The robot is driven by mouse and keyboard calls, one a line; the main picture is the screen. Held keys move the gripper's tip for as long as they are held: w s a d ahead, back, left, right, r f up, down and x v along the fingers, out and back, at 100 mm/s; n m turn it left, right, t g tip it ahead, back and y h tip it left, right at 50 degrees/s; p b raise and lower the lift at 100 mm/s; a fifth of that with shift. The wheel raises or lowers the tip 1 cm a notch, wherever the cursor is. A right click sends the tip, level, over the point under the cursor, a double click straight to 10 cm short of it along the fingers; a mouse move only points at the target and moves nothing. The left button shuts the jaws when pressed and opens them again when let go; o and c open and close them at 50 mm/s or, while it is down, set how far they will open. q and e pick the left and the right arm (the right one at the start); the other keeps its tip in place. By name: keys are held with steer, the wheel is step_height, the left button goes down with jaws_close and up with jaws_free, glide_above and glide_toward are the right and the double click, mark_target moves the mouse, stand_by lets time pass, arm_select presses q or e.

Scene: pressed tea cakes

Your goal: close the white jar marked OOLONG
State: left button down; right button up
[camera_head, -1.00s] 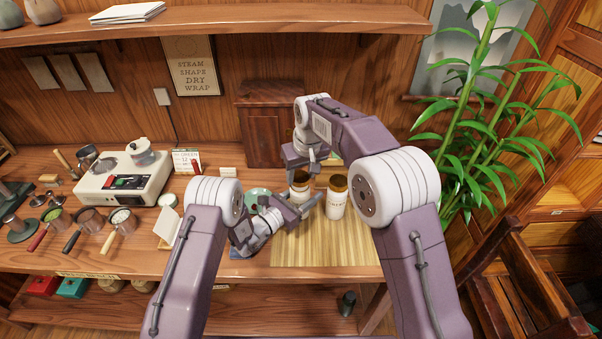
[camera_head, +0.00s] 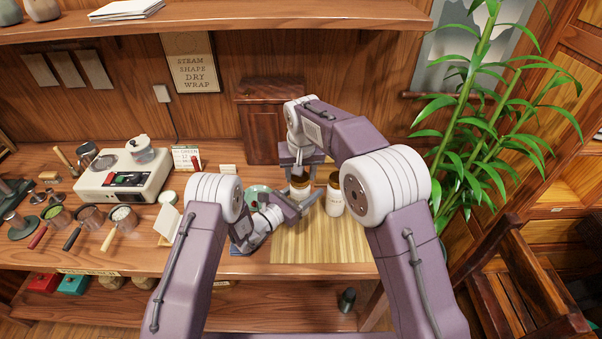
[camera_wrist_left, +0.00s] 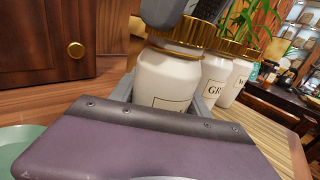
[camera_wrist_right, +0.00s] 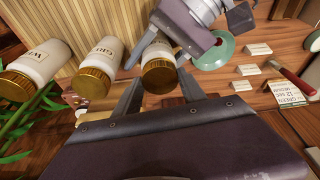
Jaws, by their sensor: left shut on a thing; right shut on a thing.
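A white jar (camera_head: 298,196) with a gold lid (camera_head: 299,182) stands on the bamboo mat. Its label is partly covered, so I cannot read its name. My left gripper (camera_head: 300,206) is shut around the jar's body; the jar also shows in the left wrist view (camera_wrist_left: 165,80). My right gripper (camera_head: 300,172) comes from above and is shut on the gold lid, which also shows in the right wrist view (camera_wrist_right: 160,79). The lid sits at the top of the jar; I cannot tell whether it is fully seated.
A second lidded white jar (camera_head: 335,199) stands close on the right, and the right wrist view shows a third (camera_wrist_right: 40,68). A green saucer (camera_head: 257,192) lies close on the left. The front of the mat (camera_head: 320,245) is clear. A wooden cabinet (camera_head: 264,125) stands behind.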

steer(key=m, duration=0.1)
steer(key=m+h, duration=0.1)
steer(key=m, duration=0.2)
steer(key=shift+a+f+m, duration=0.1)
steer(key=shift+a+m, duration=0.2)
steer(key=shift+m, duration=0.1)
steer(key=m, duration=0.2)
steer(key=m+h, duration=0.1)
steer(key=m, duration=0.1)
steer(key=shift+w+m+g+h, duration=0.1)
steer(key=shift+m+g+h, duration=0.2)
steer(key=shift+m, duration=0.1)
steer(key=o, duration=1.3)
